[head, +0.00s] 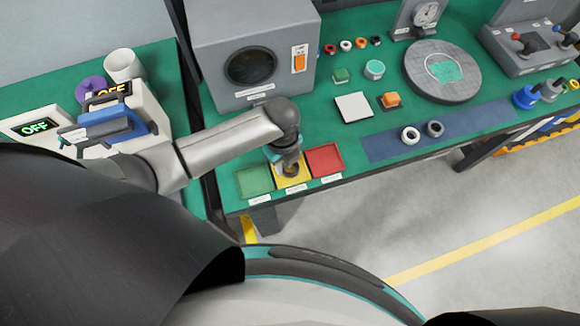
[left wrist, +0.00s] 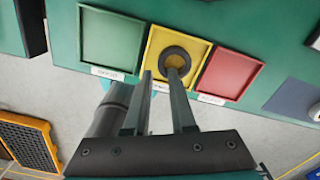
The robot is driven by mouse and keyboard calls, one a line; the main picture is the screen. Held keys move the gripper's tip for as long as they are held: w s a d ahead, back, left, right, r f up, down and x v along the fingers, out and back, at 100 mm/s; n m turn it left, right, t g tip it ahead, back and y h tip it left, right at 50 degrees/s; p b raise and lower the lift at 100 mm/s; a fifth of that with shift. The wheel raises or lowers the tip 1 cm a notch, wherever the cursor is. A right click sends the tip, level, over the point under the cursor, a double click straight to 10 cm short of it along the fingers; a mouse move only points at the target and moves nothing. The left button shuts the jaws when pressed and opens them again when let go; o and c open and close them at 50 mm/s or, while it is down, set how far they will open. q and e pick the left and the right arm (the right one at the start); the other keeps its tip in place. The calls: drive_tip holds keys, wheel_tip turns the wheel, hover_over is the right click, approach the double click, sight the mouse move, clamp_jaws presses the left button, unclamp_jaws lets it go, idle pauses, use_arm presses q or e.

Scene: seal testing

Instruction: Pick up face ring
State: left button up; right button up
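A dark ring lies in the yellow tray (head: 302,181); in the left wrist view the ring (left wrist: 163,57) sits near the middle of that tray (left wrist: 195,44). My left gripper (head: 287,163) reaches down over the tray. In the left wrist view my left gripper (left wrist: 161,74) is open, with a gap between its two fingers. The right-hand fingertip overlaps the ring in the picture; I cannot tell whether it touches. A pale ring (head: 404,134) and a dark grey ring (head: 428,129) lie on the blue mat (head: 380,150). Which ring is the face ring is unclear. My right gripper is not in view.
A green tray (head: 254,181) and a red tray (head: 325,160) flank the yellow one at the table's front edge. A grey box (head: 215,75), a round grey plate (head: 415,75) and several small coloured parts stand behind. The left side table holds devices with displays.

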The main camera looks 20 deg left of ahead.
sight(284, 172)
use_arm(q)
drive_tip(key=shift+f+b, duration=0.4)
drive_tip(key=shift+f, duration=1.5)
clamp_jaws()
